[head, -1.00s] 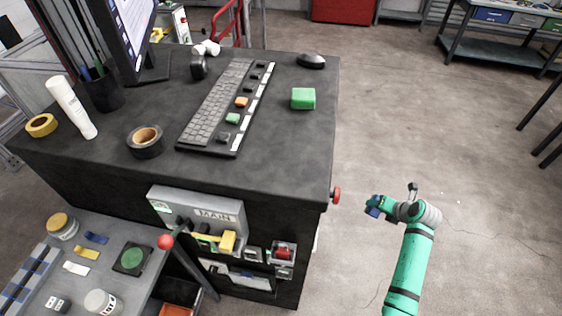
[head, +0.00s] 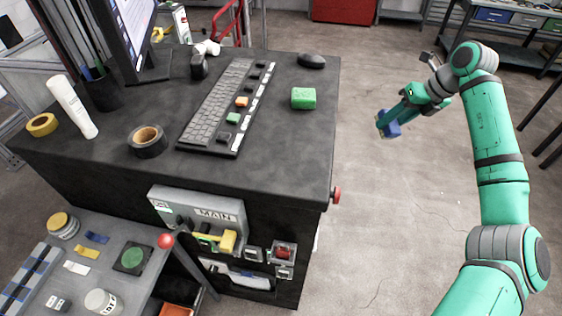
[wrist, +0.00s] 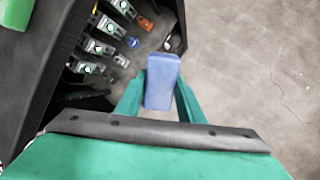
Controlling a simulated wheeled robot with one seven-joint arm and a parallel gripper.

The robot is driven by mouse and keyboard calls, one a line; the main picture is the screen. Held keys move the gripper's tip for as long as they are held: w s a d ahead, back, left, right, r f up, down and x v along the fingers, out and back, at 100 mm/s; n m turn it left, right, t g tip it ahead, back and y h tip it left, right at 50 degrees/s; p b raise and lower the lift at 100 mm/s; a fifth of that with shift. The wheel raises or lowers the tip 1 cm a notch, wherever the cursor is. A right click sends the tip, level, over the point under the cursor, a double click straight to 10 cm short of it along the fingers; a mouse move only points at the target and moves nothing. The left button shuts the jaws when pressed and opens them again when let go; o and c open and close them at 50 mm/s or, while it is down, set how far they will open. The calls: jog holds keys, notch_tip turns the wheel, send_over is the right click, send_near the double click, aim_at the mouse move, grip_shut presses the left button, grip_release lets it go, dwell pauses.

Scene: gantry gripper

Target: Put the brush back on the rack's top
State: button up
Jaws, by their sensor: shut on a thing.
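My gripper (head: 389,126) is in the air right of the black desk. It is shut on a blue block-shaped thing, which I take for the brush (head: 391,131); no bristles show. In the wrist view the brush (wrist: 163,80) sits between the two green fingers of my gripper (wrist: 160,92), pointing away from the wrist. Left of it, at the desk's side, is a rack-like group of grey holders (wrist: 103,47) with green, orange and blue parts. I cannot tell whether this is the rack or where its top lies. The head view does not show it.
The black desk (head: 270,150) carries a keyboard (head: 218,105), a green block (head: 303,98), a mouse (head: 311,61) and tape rolls. A red knob (head: 336,195) sticks out from its right side. A lower bench (head: 90,270) stands at front left. The floor right of the desk is open.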

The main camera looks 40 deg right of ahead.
jog(key=w+a+r+n+g+y, duration=0.1)
jog(key=a+r+n, duration=0.25)
jog(key=r, duration=0.35)
jog(key=w+a+r+n+g, duration=0.1)
jog(key=w+a+r+n, duration=0.1)
jog(key=a+r, duration=0.45)
jog(key=w+a+r+n+g, duration=0.15)
jog(key=a+r+n, duration=0.35)
jog(key=a+r, duration=0.75)
jog(key=s+a+n+g+h, duration=0.1)
jog(key=s+a+n+g, duration=0.15)
jog(key=a, duration=1.15)
jog(key=s+a+f+h, duration=0.1)
jog(key=s+a+f, duration=0.4)
jog(key=s+a, duration=0.4)
jog(key=shift+t, duration=0.4)
jog(key=shift+d, duration=0.2)
